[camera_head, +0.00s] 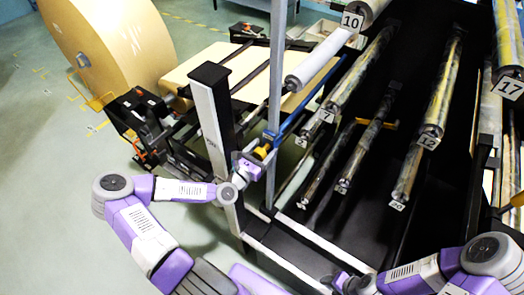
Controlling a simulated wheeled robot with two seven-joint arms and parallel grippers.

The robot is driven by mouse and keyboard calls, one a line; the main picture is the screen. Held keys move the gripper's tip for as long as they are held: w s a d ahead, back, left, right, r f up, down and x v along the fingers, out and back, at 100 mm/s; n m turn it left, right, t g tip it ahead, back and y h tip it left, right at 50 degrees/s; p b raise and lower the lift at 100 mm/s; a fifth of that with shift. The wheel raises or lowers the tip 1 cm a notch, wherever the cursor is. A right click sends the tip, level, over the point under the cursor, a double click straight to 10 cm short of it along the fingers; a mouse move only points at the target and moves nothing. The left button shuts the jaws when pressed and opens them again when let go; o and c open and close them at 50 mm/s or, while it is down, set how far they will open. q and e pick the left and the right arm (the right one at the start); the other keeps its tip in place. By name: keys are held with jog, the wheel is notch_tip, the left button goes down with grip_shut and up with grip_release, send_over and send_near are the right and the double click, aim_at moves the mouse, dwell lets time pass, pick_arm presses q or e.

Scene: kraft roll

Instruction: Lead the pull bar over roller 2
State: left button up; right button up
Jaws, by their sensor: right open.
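The pull bar (309,103) looks like a long blue bar with a yellow end piece. It runs from my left gripper up and to the right, in front of the rollers. My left gripper (261,153) is at the yellow end and appears shut on it, beside a grey upright post. My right gripper (335,284) is low at the bottom edge, open and away from the bar; its fingertips are small and dark against the frame. I cannot read a label 2 on any roller, so I cannot tell which one is roller 2.
Rollers labelled 10 (323,58), 7 (346,85), 12 (440,95) and 17 (508,42) slant through the dark machine. A black and white frame post (211,125) stands left of my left gripper. A large kraft roll (115,40) is at upper left.

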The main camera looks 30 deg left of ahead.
pick_arm(q)
jog(key=c, duration=1.1)
jog(key=d+r+p, duration=0.1)
jog(key=d, duration=0.2)
jog(key=d+r+p, duration=0.2)
jog(key=d, duration=0.1)
jog(key=d+r+p, duration=0.1)
jog(key=d, duration=0.2)
jog(key=shift+s+r+p, duration=0.3)
jog(key=shift+s, duration=0.05)
jog(key=shift+c, duration=0.2)
jog(key=shift+s+d+f+b, duration=0.1)
jog(key=shift+d+f+b, duration=0.6)
jog(key=shift+d, duration=0.4)
jog(key=shift+s+d+f+b, duration=0.1)
jog(key=shift+d+f+b, duration=0.45)
jog(key=shift+d+f, duration=0.4)
jog(key=shift+d+r, duration=0.15)
